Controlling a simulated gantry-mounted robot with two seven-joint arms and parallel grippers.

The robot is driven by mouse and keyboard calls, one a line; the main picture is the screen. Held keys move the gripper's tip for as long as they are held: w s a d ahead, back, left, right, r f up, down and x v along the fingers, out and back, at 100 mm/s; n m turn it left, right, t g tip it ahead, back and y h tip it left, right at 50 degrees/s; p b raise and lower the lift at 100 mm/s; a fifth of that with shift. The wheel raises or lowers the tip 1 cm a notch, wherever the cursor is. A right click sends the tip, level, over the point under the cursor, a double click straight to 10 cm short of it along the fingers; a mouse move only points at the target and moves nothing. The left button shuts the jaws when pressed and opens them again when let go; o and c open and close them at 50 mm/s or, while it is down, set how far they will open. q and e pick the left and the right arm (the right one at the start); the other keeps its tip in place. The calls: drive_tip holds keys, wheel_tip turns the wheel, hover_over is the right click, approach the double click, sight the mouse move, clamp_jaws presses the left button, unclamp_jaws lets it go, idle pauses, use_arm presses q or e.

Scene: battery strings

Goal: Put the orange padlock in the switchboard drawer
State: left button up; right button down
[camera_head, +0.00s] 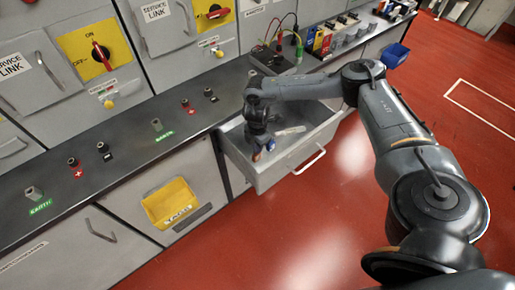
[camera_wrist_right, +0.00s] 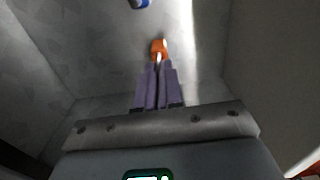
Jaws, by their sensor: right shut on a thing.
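The orange padlock (camera_wrist_right: 159,46) is at the tips of my right gripper in the right wrist view. The two purple-grey fingers (camera_wrist_right: 159,70) are close together, shut on it. In the head view, my right gripper (camera_head: 261,142) points down into the open switchboard drawer (camera_head: 296,158), and a small orange spot shows by its fingertips. I cannot tell whether the padlock touches the drawer floor. My left gripper is not in view.
A blue object (camera_wrist_right: 139,3) lies in the drawer beyond the fingertips. A pale flat item (camera_head: 291,131) also lies in it. Drawer walls stand close around the gripper. The counter (camera_head: 130,150) carries several terminals. A yellow bin (camera_head: 171,203) hangs below it.

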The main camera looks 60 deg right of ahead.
drive_tip(key=shift+f, duration=0.4)
drive_tip(key=shift+f, duration=0.1)
drive_tip(key=c, duration=1.3)
unclamp_jaws()
wheel_tip(320, 180, up, 12)
drive_tip(key=p, duration=0.3)
